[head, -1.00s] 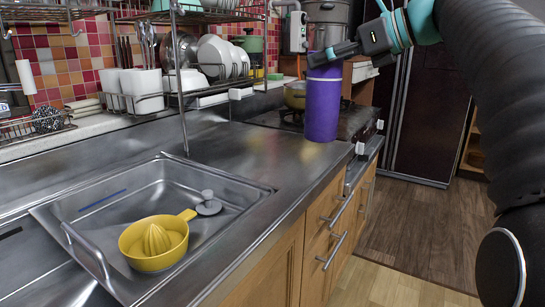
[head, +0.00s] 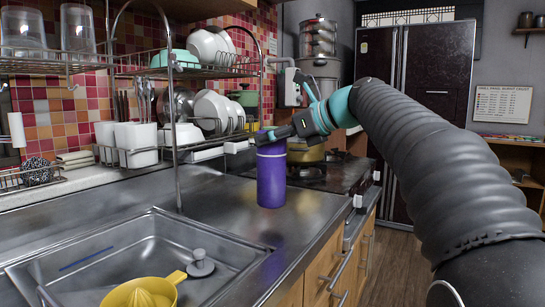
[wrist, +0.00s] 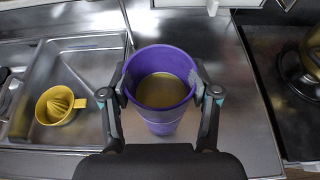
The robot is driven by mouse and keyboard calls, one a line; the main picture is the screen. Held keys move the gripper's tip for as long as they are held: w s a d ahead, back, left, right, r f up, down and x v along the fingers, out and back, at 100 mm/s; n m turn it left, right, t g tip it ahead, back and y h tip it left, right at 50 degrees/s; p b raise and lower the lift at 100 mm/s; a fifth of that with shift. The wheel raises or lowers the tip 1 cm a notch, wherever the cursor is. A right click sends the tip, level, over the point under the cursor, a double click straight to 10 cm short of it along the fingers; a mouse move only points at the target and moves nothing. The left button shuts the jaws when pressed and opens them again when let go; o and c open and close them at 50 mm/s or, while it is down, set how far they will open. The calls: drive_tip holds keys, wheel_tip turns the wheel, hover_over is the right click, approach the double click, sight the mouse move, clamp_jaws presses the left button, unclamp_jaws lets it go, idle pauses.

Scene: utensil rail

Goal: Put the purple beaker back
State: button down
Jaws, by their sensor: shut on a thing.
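The purple beaker (head: 271,178) is upright over the steel counter between the sink and the stove. I cannot tell whether its base touches the counter. My gripper (head: 275,135) is shut on its upper part. In the wrist view the beaker (wrist: 168,122) shows its open mouth and a brownish inside, with the fingers of my gripper (wrist: 160,88) on opposite sides of its rim.
The sink (head: 110,256) is at the left front, with a yellow juicer (head: 142,294) in it. A wire rack (head: 212,72) with dishes and white holders (head: 136,143) stands behind. The stove (head: 335,172) with a pot (head: 306,154) is beyond the beaker. Counter around the beaker is clear.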

sight(274, 153)
drive_tip(key=shift+f+b, duration=0.55)
drive_tip(key=shift+f, duration=1.55)
drive_tip(key=shift+c, duration=1.3)
unclamp_jaws()
drive_tip(key=shift+d+r, duration=0.1)
drive_tip(key=shift+r, duration=0.1)
drive_tip(key=v, duration=1.2)
drive_tip(key=shift+p, duration=0.45)
drive_tip(key=shift+f, duration=0.15)
